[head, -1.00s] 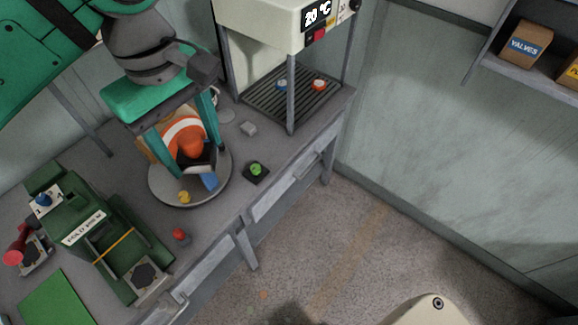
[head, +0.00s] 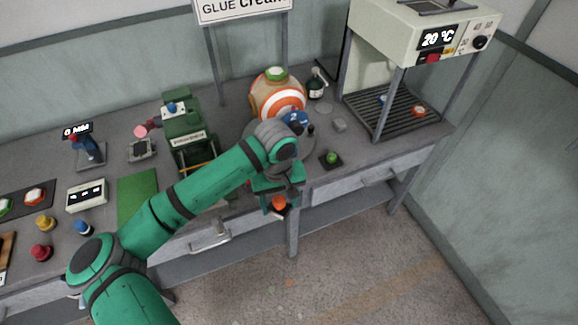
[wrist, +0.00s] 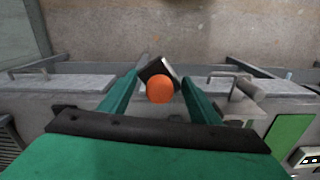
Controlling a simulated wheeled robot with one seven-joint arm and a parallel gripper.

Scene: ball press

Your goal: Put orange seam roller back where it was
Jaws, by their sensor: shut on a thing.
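The orange seam roller (head: 279,202) has a rounded orange top and a dark part at its other end. In the wrist view the roller (wrist: 160,89) sits between the two green fingers, with a dark, pale-edged piece beyond it. My gripper (wrist: 160,82) is shut on it. In the head view my gripper (head: 278,207) hangs near the bench's front edge, and the arm crosses in front of the bench. The roller's lower part is partly hidden by the fingers. I cannot tell which spot on the bench it came from.
A green press (head: 185,133) is left, a heater with a rack (head: 385,112) right.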

